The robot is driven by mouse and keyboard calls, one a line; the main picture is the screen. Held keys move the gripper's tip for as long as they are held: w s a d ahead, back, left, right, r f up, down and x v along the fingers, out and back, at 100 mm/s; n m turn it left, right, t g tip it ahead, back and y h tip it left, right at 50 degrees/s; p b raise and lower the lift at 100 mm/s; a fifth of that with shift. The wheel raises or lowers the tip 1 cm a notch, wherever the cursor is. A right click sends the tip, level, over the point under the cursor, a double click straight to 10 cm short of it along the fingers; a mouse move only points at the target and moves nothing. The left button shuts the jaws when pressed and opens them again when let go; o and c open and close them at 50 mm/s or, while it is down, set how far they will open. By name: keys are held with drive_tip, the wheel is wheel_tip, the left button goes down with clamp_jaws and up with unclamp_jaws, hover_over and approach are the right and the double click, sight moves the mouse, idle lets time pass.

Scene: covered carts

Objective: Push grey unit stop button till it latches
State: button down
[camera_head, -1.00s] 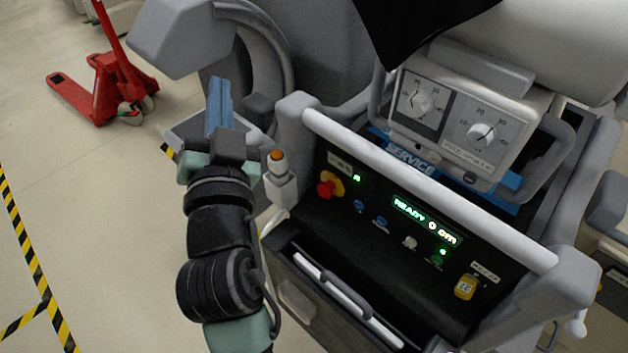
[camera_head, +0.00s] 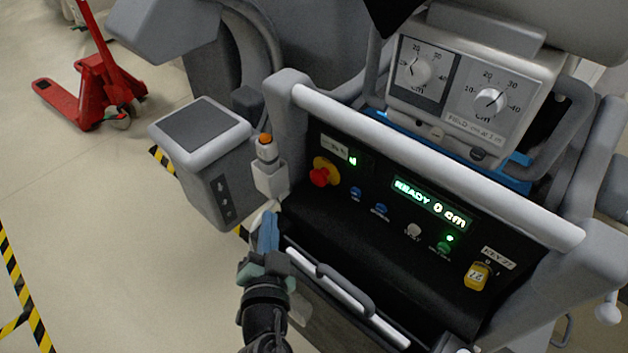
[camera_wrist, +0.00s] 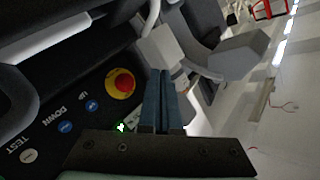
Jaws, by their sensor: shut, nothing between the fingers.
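The grey unit has a black control panel with a red mushroom stop button (camera_head: 320,177) on a yellow surround at the panel's left end. In the wrist view the stop button (camera_wrist: 123,84) shows just left of my fingers. My gripper (camera_head: 268,232) is shut and empty, its blue fingers pressed together, below and left of the button in the head view. The fingers also show in the wrist view (camera_wrist: 158,98). They look apart from the button. The panel display (camera_head: 431,203) reads "READY 0 cm". Whether the button is latched cannot be told.
An orange-topped holder (camera_head: 267,160) stands just left of the button. A white bar (camera_head: 430,168) runs above the panel, and a drawer handle (camera_head: 345,290) lies below it. Blue buttons (camera_head: 380,210) and a yellow key tag (camera_head: 477,275) share the panel.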

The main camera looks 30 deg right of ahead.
sight(309, 177)
drive_tip(key=shift+w+d+p, duration=0.5)
drive_tip(key=shift+d+p, duration=0.45)
drive_tip(key=shift+d, duration=0.45)
drive_tip(key=shift+w+d+p, duration=0.5)
drive_tip(key=shift+d+p, duration=0.45)
drive_tip(key=shift+d, duration=0.4)
drive_tip(key=shift+w+d+p, duration=0.5)
drive_tip(key=shift+d+p, duration=0.45)
drive_tip(key=shift+d, duration=0.45)
drive_tip(key=shift+w+d, duration=0.15)
drive_tip(key=shift+d, duration=0.25)
drive_tip(key=shift+w+d+p, duration=0.15)
drive_tip(key=shift+d+p, duration=0.3)
drive_tip(key=shift+p, duration=0.1)
drive_tip(key=shift+a, duration=0.1)
drive_tip(key=shift+s+a+f+b, duration=0.2)
drive_tip(key=shift+a+b, duration=0.2)
drive_tip(key=shift+b, duration=0.35)
drive_tip(key=shift+s+a+r, duration=0.1)
drive_tip(key=shift+a+r, duration=0.1)
drive_tip(key=shift+a, duration=0.15)
